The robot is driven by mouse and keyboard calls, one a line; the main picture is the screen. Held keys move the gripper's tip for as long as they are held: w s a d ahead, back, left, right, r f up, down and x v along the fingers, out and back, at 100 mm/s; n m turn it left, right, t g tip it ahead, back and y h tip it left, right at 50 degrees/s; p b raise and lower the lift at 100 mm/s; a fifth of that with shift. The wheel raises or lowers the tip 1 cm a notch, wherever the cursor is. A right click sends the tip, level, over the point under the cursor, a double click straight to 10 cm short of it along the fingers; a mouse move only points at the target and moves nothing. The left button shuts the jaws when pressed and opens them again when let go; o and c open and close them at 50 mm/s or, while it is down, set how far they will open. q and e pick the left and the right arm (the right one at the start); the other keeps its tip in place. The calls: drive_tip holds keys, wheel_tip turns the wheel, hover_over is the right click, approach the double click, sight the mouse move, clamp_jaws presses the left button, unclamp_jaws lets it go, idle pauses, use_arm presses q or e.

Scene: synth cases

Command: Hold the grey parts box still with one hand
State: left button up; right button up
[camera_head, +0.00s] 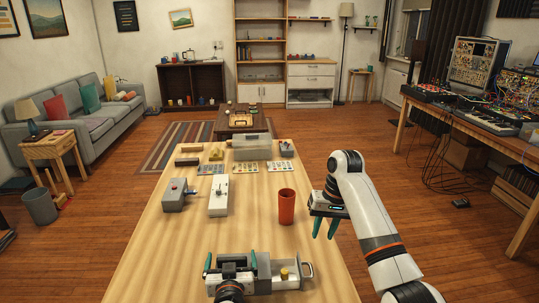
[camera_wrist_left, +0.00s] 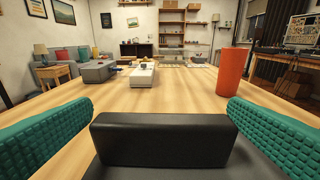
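The grey parts box (camera_head: 263,272) stands at the near edge of the table. A pale drawer with a handle (camera_head: 308,268) sticks out of its right side, with a small brass-coloured piece (camera_head: 284,273) in it. My left gripper (camera_head: 230,263) is over the box's left part and hides much of it. Its teal fingers are wide apart, also in the left wrist view (camera_wrist_left: 160,108); I cannot tell whether they touch the box. My right gripper (camera_head: 325,228) is open and empty, pointing down at the table's right edge.
An orange-red cup (camera_head: 286,206) stands upright between the box and the farther things. Several small parts and a pale bin (camera_head: 252,148) lie farther back. The left foreground is clear.

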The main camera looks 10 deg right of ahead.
use_arm(q)
drive_tip(key=shift+s+r, duration=0.1)
drive_tip(key=s+r, duration=0.1)
drive_tip(key=s, duration=1)
drive_tip(key=shift+s+r, duration=0.35)
drive_tip(key=shift+r, duration=0.1)
wheel_tip(320, 180, up, 10)
drive_tip(key=p, duration=0.8)
